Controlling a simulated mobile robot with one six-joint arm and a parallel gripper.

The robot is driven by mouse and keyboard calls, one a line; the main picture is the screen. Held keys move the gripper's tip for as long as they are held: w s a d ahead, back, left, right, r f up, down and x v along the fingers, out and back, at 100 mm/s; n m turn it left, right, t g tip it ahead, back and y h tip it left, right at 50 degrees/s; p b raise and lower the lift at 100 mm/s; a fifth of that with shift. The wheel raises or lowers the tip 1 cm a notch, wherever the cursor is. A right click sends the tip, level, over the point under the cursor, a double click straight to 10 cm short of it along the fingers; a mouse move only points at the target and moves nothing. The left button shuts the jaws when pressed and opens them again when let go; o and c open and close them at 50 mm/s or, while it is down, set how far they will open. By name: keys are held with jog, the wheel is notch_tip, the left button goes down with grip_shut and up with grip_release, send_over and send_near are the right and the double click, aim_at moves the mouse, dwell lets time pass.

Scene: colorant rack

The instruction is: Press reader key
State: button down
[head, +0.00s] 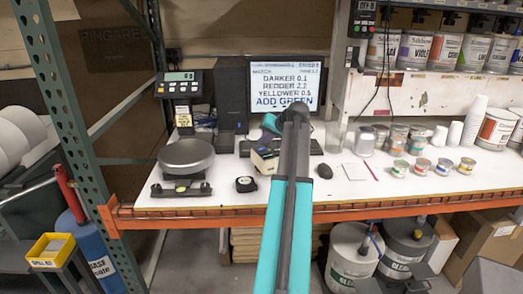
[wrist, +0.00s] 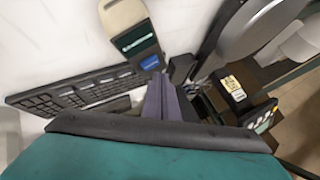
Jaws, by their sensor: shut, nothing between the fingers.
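The reader, a cream handheld device with a dark green screen, shows at the top of the wrist view (wrist: 122,18). Its blue key (wrist: 150,61) is at the end nearest my gripper. My gripper (wrist: 161,76) is shut and empty, its fingertips just below the blue key in the picture; I cannot tell whether they touch.
A keyboard (wrist: 75,93) lies close to the reader. A scale with a round grey pan (head: 186,153) and a tape measure (head: 246,184) stand to the left. A monitor (head: 286,84) is behind. A mouse (head: 323,171) and several small cans are to the right.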

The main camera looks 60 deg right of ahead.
aim_at(263, 150)
jog(key=shift+r+p, duration=1.3)
jog(key=shift+r, duration=1.25)
